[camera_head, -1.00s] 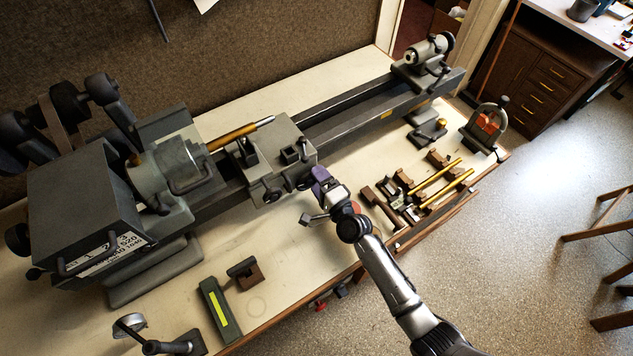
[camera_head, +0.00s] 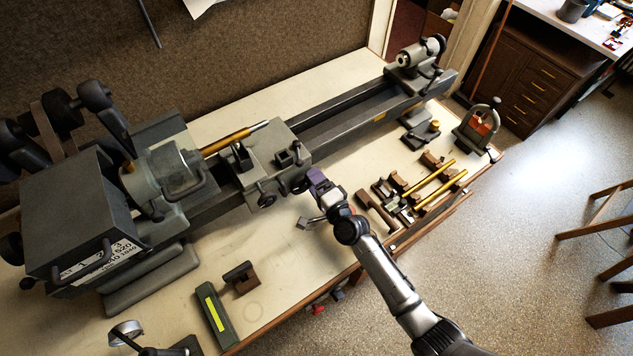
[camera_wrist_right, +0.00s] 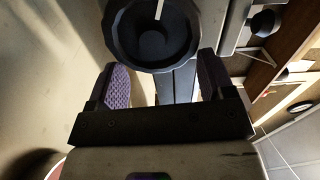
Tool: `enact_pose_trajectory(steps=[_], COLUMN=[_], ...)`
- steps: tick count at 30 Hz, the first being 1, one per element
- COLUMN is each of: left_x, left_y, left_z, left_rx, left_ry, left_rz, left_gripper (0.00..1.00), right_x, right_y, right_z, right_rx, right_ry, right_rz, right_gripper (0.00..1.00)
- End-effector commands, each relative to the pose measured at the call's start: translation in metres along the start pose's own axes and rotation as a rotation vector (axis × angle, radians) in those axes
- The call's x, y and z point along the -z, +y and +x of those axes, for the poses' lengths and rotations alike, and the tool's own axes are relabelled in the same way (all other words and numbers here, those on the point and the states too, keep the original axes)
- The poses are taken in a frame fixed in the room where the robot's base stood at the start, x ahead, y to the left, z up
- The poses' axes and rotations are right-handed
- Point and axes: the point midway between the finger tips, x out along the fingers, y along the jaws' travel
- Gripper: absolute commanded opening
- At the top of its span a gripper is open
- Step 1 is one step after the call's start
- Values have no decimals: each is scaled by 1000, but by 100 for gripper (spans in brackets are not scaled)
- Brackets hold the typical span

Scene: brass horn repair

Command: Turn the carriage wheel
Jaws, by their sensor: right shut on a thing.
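The carriage (camera_head: 278,152) sits on the lathe bed, in the middle of the head view. The carriage wheel (camera_head: 300,186) is a dark round handwheel low on the carriage's front right. It shows large and black, with a pale mark on its upper part, in the right wrist view (camera_wrist_right: 150,42). My right gripper (camera_head: 314,181), with purple finger pads, comes from the lower right and is shut on the wheel. In the wrist view, one pad is on each side of the wheel's lower part. The gripper hides some of the wheel in the head view. My left gripper is not in view.
The headstock (camera_head: 85,215) is at left and the tailstock (camera_head: 415,60) at the far right end of the bed. Wooden-handled tools and brass rods (camera_head: 435,180) lie right of my arm. A green block with a yellow strip (camera_head: 214,312) lies at the front.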

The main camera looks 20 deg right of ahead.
Motion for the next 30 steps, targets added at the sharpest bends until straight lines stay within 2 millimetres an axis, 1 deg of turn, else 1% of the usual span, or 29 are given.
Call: enact_pose_trajectory(steps=[1,12,13,17,25,28,30], left_x=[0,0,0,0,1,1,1], left_y=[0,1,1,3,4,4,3], left_z=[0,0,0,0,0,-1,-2], left_rx=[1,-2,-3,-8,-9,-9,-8], left_ry=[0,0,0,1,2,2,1], left_rz=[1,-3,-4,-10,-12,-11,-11], left_gripper=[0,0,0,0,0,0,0], right_x=[-2,-4,-4,-3,-2,-2,-2], right_y=[3,4,4,4,2,3,3], right_z=[-1,-1,-1,-1,-2,-10,-19], right_rx=[-7,-10,-11,-9,-6,-7,-7], right_ry=[-6,-8,-9,-8,-5,-4,-5], right_rz=[0,1,1,1,1,1,1], right_gripper=[52,52,78,90,90,90,90])
